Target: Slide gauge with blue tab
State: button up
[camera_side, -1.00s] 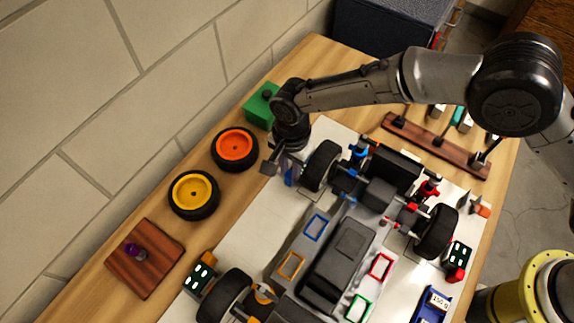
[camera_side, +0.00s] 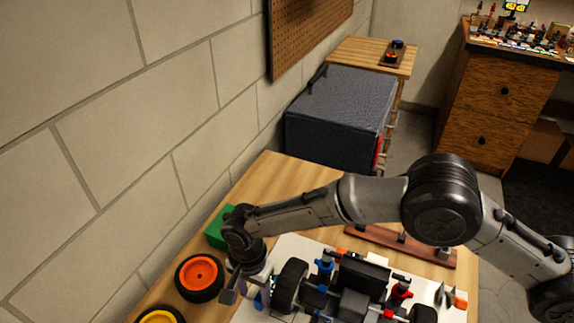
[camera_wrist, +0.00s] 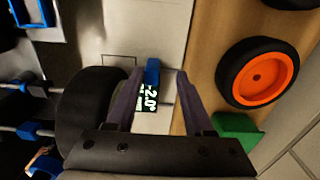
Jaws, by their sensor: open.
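The gauge with a blue tab (camera_wrist: 152,73) is in the wrist view, with a dark face reading about "-2.0°". It is on the white sheet beside a black car tyre (camera_wrist: 92,110). My gripper (camera_wrist: 159,75) is open, with one finger on each side of the gauge and a gap visible to the right. I cannot tell how high the fingertips are above the sheet. In the side view my gripper (camera_side: 250,287) points down beside the car's wheel (camera_side: 289,286), and a bit of the blue tab (camera_side: 258,301) shows by it.
An orange-rimmed wheel (camera_side: 200,277) and a yellow-rimmed wheel (camera_side: 160,316) lie on the wood to the left. A green block (camera_side: 219,230) is close behind my gripper. The racecar (camera_side: 352,300) fills the right, with a dark red rack (camera_side: 405,246) behind it.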

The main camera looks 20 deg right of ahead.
notch_tip(320, 180, up, 14)
jog(key=w+r, duration=0.1)
jog(key=w+d+r+m+t, duration=0.1)
jog(key=w+d+r, duration=0.2)
jog(key=d+r, duration=0.2)
jog(key=w+d+r+m+t+y, duration=0.1)
jog(key=w+d+r, duration=0.2)
jog(key=d+r, duration=0.3)
jog(key=shift+r, duration=1.6)
jog(key=shift+w+a+m, duration=0.1)
jog(key=shift+w+m, duration=0.05)
jog(key=shift+m, duration=0.15)
jog(key=s+a+f+n+g, duration=0.1)
jog(key=s+a+f, duration=0.25)
jog(key=f, duration=0.25)
jog(key=s+a+f+n+h, duration=0.1)
jog(key=s+a+f, duration=0.1)
jog(key=a+f, duration=0.3)
jog(key=s+a+f+n+g, duration=0.1)
jog(key=s+a+f, duration=0.15)
jog(key=f, duration=0.45)
notch_tip(320, 180, down, 13)
jog(key=shift+f, duration=0.1)
grip_shut()
